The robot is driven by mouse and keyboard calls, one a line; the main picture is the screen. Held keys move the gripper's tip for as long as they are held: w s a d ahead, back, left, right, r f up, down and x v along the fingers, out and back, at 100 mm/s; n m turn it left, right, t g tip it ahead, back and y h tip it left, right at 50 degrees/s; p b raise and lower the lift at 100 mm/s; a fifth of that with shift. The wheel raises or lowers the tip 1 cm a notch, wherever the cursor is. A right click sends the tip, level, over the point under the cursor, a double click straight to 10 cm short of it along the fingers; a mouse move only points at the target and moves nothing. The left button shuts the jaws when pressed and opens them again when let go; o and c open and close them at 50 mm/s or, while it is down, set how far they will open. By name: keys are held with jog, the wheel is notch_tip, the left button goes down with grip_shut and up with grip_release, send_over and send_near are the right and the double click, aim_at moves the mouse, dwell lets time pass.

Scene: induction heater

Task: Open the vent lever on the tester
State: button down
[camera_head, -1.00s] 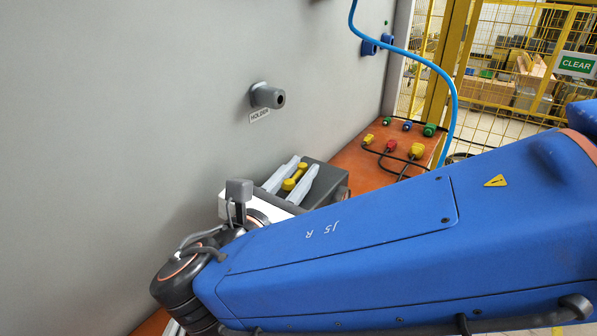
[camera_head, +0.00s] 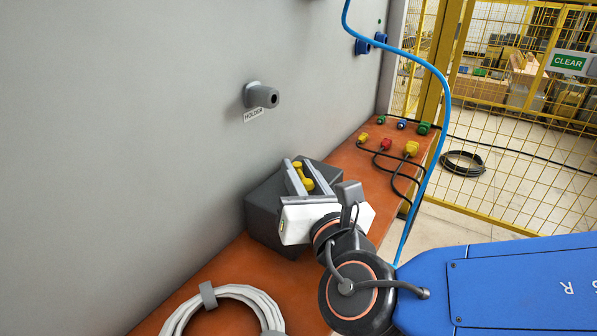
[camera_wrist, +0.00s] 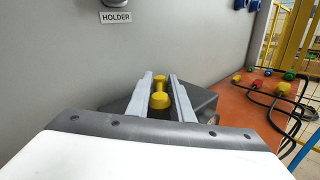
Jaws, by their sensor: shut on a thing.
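The tester is a dark grey box (camera_head: 262,215) on the orange-brown bench against the grey wall; it also shows in the wrist view (camera_wrist: 115,106). Its yellow vent lever (camera_head: 304,178) is on top, a short bar with a rounder near end; in the wrist view the lever (camera_wrist: 160,98) lies lengthwise between my fingers. My gripper (camera_head: 299,170) has one finger on each side of the lever and is shut on it. The fingers also show in the wrist view (camera_wrist: 160,79). My white gripper body hides part of the tester's front and top.
A grey holder (camera_head: 261,95) juts from the wall above the tester. Plugs with black cables, including a yellow one (camera_head: 411,149), lie to the right. A blue hose (camera_head: 447,100) hangs behind my arm. A coiled white hose (camera_head: 230,292) lies at the near left.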

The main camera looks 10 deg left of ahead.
jog(key=shift+y, duration=0.4)
jog(key=c, duration=1.6)
grip_release()
